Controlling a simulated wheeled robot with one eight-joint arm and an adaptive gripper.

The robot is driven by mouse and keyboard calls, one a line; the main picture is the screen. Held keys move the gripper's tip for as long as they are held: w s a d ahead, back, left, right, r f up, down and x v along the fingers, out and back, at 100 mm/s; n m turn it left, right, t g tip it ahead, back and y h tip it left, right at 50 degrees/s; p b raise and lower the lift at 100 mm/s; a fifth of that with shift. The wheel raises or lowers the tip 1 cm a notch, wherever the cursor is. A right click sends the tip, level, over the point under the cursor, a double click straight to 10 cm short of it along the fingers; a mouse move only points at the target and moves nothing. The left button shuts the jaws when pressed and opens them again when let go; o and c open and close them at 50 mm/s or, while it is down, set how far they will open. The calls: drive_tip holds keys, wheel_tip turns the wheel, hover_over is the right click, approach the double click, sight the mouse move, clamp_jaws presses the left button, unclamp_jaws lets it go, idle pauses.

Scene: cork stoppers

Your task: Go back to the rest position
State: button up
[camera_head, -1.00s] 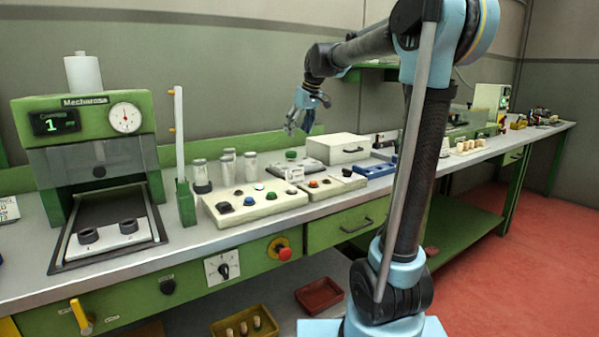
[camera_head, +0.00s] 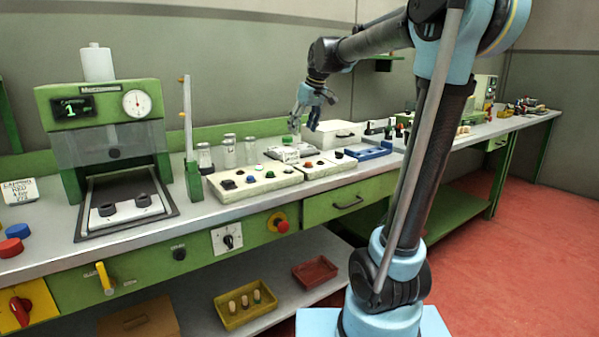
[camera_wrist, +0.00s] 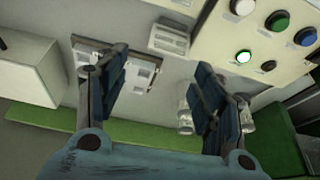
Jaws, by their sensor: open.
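My gripper (camera_head: 314,106) is raised above the bench, over the area behind the button panels, in the head view. In the wrist view my gripper (camera_wrist: 160,90) has its two fingers well apart, with nothing between them. Below it lie a grey plate device (camera_wrist: 135,78) and a small white vented box (camera_wrist: 171,37). Clear glass jars (camera_wrist: 187,110) show beside and partly behind the right finger.
A green press (camera_head: 105,140) stands at the left of the bench. A button panel (camera_head: 255,188) and a white box (camera_head: 336,135) sit on the bench. A yellow tray (camera_head: 245,308) with corks and a red tray (camera_head: 314,271) are on the lower shelf. Red floor (camera_head: 520,240) is clear at right.

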drive_tip(key=s+d+f+m+h, duration=0.1)
drive_tip(key=s+d+f+m, duration=0.1)
drive_tip(key=s+d+f, duration=0.3)
drive_tip(key=s+d+f+m+h, duration=0.1)
drive_tip(key=s+d+f+m, duration=0.2)
drive_tip(key=s+f, duration=1)
drive_tip(key=s+d+f+m+g, duration=0.1)
drive_tip(key=s+d+f+m, duration=0.1)
drive_tip(key=s+d+f, duration=0.7)
drive_tip(key=s, duration=0.6)
drive_tip(key=shift+d+f+h, duration=0.15)
drive_tip(key=shift+d+h, duration=0.1)
drive_tip(key=shift+h, duration=0.15)
